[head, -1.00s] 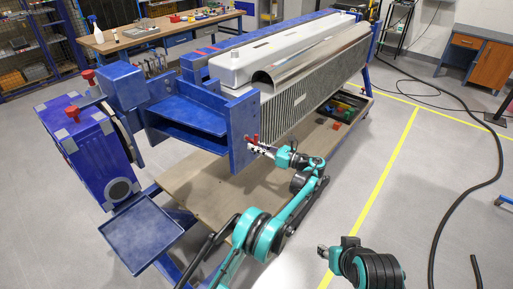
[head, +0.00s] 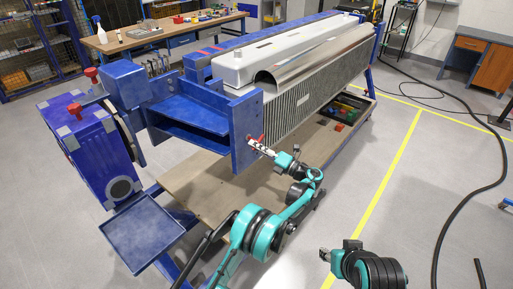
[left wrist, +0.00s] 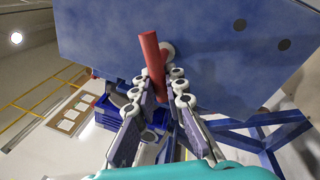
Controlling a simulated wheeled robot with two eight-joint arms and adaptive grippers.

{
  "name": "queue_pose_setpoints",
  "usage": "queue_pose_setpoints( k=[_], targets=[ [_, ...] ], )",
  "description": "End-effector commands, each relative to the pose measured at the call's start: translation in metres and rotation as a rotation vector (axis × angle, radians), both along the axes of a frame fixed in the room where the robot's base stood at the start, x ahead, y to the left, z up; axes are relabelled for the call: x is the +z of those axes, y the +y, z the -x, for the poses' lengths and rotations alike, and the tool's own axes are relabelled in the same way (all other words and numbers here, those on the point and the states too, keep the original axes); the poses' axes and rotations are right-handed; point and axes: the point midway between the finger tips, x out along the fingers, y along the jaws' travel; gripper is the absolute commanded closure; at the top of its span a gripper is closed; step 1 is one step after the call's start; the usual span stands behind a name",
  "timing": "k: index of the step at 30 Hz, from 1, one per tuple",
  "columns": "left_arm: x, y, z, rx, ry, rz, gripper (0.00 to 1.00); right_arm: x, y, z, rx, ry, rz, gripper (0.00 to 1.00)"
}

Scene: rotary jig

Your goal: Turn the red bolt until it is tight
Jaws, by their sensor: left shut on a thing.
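The red bolt (head: 261,139) sits on the lower front of the blue end plate of the jig, and its red cross-bar sticks out. In the left wrist view the red bar (left wrist: 151,55) stands tilted between my fingers, beside a round pale boss on the blue plate. My left gripper (head: 260,147) is shut on the red bolt, with its fingers on both sides of the bar. The fingers (left wrist: 158,95) hide part of the bar.
The blue jig frame (head: 247,165) carries a long white and silver finned unit (head: 310,100). A blue box with red knobs (head: 105,150) is at the left, above a blue tray (head: 145,235). A brown board (head: 195,185) lies below.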

Motion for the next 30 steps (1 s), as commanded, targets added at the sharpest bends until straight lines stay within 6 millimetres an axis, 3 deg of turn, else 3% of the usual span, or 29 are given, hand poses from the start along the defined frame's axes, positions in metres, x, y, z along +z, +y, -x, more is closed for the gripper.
queue_pose_setpoints(
  k=[13,30],
  targets=[
    [0.008,0.0004,-0.0011,-0.005,0.202,-0.156,1.0,-0.0004,0.0,0.0,0.0,0.0,0.0,0.6],
    [0.009,0.0003,-0.0013,-0.006,0.24,-0.183,1.0,-0.0004,0.0,0.0,0.0,0.0,0.0,0.6]
  ],
)
